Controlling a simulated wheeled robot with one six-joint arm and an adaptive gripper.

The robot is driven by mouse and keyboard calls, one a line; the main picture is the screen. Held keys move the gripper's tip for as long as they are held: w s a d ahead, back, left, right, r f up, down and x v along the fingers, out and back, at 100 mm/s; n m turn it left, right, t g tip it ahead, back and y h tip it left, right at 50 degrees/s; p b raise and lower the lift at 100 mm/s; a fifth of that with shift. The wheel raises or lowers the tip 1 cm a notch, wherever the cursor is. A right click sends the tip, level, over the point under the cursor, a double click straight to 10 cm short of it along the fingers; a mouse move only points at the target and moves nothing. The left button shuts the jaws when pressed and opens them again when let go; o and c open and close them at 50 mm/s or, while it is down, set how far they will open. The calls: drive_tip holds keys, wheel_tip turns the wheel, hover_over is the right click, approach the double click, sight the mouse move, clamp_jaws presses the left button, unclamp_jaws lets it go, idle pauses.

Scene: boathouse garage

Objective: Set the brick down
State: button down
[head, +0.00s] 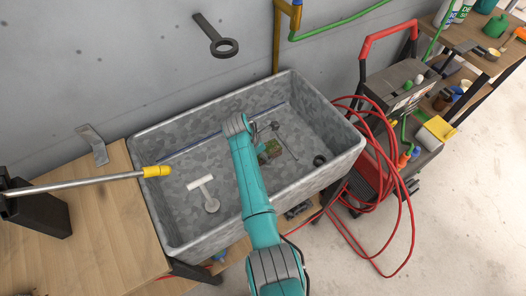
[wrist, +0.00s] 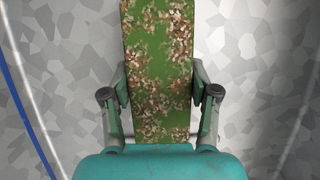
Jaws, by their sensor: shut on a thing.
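The brick is a long block with mottled green and reddish-brown faces, as if mossy. In the wrist view the brick (wrist: 158,45) runs up the middle of the picture between both fingers. My gripper (wrist: 159,85) is shut on its sides. In the head view the brick (head: 271,149) shows small inside the grey speckled sink (head: 186,240), beside the end of my teal arm. My gripper (head: 268,138) is partly hidden there by the arm. I cannot tell whether the brick touches the sink's floor.
In the sink lie a white T-shaped tool (head: 205,190) left of my arm and a dark ring (head: 320,160) at right. A yellow-tipped metal bar (head: 110,181) reaches over the left rim. A red hose (head: 399,230) hangs outside at right. Sink floor beyond the T-shaped tool looks clear.

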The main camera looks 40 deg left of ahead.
drive_tip(key=shift+c, duration=1.7)
unclamp_jaws()
drive_tip(key=shift+o, duration=0.6)
drive_tip(key=v, duration=1.2)
clamp_jaws()
drive_tip(key=shift+w, duration=0.1)
